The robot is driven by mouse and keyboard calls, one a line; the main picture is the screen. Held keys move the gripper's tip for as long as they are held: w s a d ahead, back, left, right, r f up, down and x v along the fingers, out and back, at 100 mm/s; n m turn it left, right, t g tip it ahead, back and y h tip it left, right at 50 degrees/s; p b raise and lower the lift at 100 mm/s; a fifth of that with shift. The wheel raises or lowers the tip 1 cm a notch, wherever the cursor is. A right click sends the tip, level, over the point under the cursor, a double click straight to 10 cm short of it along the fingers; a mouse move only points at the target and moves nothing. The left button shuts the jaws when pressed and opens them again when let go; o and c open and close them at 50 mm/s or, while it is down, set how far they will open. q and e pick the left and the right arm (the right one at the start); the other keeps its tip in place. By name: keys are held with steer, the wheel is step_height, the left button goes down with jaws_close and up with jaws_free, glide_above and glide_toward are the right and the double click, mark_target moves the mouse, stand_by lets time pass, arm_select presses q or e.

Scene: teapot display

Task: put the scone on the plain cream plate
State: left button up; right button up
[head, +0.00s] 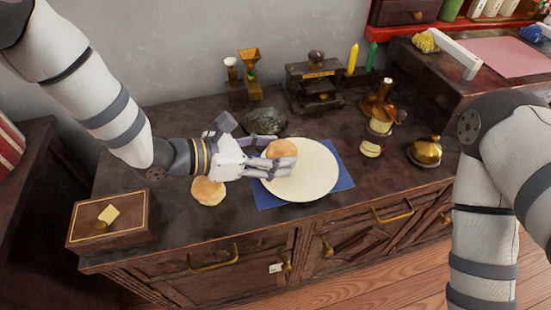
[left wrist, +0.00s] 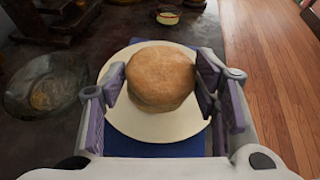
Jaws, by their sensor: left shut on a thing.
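The round golden-brown scone (head: 282,148) is between the fingers of my left gripper (head: 282,158), which is shut on it. In the left wrist view the scone (left wrist: 160,76) fills the gap between the finger pads and covers part of the plate. The plain cream plate (head: 312,183) lies below the gripper, on a blue cloth (head: 345,178). I cannot tell whether the scone touches the plate. My right arm shows at the right, but its gripper is out of view.
A similar bun (head: 208,191) lies on the dark counter left of the plate. A dark glassy bowl (head: 264,121) stands behind it. A small round item (head: 371,149) and a brass pot (head: 425,152) are at the right. A wooden box (head: 112,222) sits at the left.

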arm_select(q)
steer(key=f, duration=0.3)
steer(key=shift+w+d+f+b, duration=0.1)
steer(key=shift+w+f+b, duration=0.2)
steer(key=shift+f+b, duration=0.1)
steer(key=shift+r, duration=0.2)
steer(key=shift+f, duration=0.1)
arm_select(e)
steer(key=shift+s+f, duration=0.45)
steer(key=shift+s, duration=0.05)
arm_select(q)
steer(key=o, duration=0.7)
steer(key=shift+f, duration=0.15)
steer(key=o, duration=0.5)
steer(key=shift+c, duration=0.2)
